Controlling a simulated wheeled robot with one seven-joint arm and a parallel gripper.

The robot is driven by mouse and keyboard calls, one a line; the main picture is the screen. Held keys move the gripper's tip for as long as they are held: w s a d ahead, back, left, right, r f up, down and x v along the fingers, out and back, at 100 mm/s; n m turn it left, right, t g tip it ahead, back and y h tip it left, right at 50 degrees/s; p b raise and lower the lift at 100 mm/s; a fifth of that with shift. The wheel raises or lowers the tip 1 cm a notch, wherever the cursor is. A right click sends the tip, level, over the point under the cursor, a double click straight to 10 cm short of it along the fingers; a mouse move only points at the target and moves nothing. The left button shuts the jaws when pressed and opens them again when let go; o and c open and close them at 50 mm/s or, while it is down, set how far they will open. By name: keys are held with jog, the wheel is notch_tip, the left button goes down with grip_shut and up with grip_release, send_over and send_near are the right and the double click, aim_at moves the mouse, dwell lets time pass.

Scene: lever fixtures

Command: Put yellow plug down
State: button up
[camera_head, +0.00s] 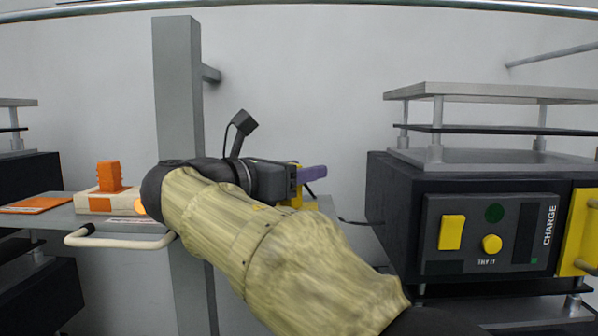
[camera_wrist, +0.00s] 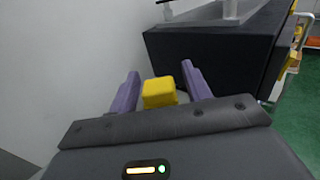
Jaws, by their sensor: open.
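The yellow plug (camera_wrist: 159,92) shows in the wrist view between the two purple fingers of my gripper (camera_wrist: 160,70). The fingers are spread, with a gap on each side of the plug. In the head view my gripper (camera_head: 318,172) is near the middle, side on, with one purple finger pointing right. Yellow parts show beside and below that finger; I cannot tell there which belong to the plug. My arm hides much of what lies below, so what bears the plug is not clear.
A black box with a CHARGE panel (camera_head: 490,240) stands to the right, with a yellow switch (camera_head: 452,232) and a yellow knob (camera_head: 491,244). A thin dark cable (camera_head: 355,222) runs to its left side. A grey post (camera_head: 180,100) rises behind my arm. An orange block (camera_head: 110,177) stands left.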

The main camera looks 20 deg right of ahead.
jog(key=b+v, duration=0.3)
jog(key=v, duration=0.9)
